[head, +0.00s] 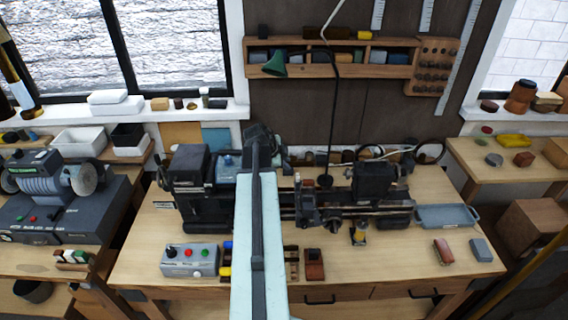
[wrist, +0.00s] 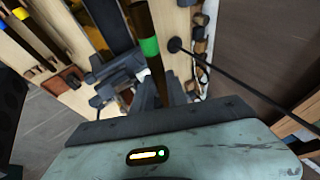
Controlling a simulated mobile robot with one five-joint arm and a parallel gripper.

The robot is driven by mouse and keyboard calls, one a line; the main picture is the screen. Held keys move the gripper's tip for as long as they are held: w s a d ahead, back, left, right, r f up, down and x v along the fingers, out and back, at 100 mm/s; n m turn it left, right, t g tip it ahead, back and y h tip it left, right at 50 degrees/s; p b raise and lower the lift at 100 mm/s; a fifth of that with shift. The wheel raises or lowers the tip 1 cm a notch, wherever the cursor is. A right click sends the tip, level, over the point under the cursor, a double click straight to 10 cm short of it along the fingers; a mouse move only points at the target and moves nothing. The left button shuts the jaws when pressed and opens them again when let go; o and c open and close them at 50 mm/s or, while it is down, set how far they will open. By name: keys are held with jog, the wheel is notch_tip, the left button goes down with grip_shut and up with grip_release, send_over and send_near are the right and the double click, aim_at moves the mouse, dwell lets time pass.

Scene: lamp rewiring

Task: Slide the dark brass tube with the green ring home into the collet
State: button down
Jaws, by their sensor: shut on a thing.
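In the wrist view, the dark brass tube (wrist: 155,75) with the green ring (wrist: 149,47) runs from the top edge down to my gripper (wrist: 160,98). My gripper is shut on the tube below the ring. The tube's lower end is hidden by the gripper body. In the head view, my arm crosses the bench and its dark end (head: 262,145) is over the lathe; the tube cannot be made out there. The lathe headstock (head: 190,185) stands left of my arm. The collet is not clearly visible, so I cannot tell how the tube stands to it.
The tailstock (head: 374,183) stands right of my arm. A grey control box (head: 190,260) with buttons and a blue-grey tray (head: 446,216) are on the bench. A green lamp shade (head: 275,65) hangs behind. Tubes with blue (wrist: 20,13) and yellow rings lie at the wrist view's left.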

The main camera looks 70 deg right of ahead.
jog(key=shift+w+a+f+b, duration=0.1)
jog(key=shift+w+f+b, duration=0.1)
jog(key=shift+f+b, duration=1.1)
jog(key=shift+w+a+f+b, duration=0.1)
jog(key=shift+w+f+b, duration=0.1)
jog(key=shift+f+b, duration=1.1)
jog(key=shift+w+a+f, duration=0.1)
jog(key=shift+w+a, duration=0.15)
jog(key=shift+w, duration=0.5)
jog(key=shift+w+a, duration=0.25)
jog(key=shift+w, duration=0.5)
jog(key=c, duration=1.2)
grip_release()
jog(key=shift+c, duration=0.2)
jog(key=p+v, duration=0.6)
jog(key=v, duration=0.1)
jog(key=shift+a+r, duration=0.2)
jog(key=shift+r, duration=0.1)
